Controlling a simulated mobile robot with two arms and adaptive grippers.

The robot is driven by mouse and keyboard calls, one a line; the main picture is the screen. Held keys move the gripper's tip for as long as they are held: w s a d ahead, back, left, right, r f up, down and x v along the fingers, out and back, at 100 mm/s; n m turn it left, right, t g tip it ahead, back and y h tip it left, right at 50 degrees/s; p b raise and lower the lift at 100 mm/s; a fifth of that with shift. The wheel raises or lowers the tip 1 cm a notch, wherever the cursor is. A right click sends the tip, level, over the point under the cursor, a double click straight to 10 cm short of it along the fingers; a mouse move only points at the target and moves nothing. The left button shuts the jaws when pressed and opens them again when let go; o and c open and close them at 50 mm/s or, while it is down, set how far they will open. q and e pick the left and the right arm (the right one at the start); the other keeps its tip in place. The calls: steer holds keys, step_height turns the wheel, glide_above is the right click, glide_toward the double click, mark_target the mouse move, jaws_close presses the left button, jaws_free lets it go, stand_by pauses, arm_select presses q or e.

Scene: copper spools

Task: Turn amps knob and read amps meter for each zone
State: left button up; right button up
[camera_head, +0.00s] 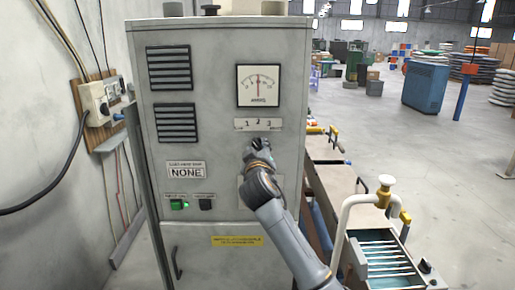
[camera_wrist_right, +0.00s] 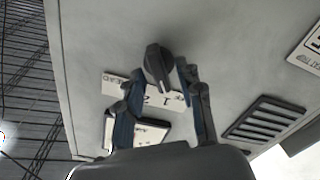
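The amps meter (camera_head: 258,86) is a white dial on the upper right of the grey cabinet; its needle stands near upright, about mid-scale. Below it is the zone plate (camera_head: 258,124) marked 1, 2, 3. My right gripper (camera_head: 260,145) is just below the plate and hides the amps knob in the head view. In the right wrist view the dark knob (camera_wrist_right: 157,65) sits between the two fingers of my right gripper (camera_wrist_right: 160,72). The fingers are spread on either side of it; firm contact cannot be told. My left gripper is not in view.
Open floor lies further right.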

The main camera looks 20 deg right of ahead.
jaws_close()
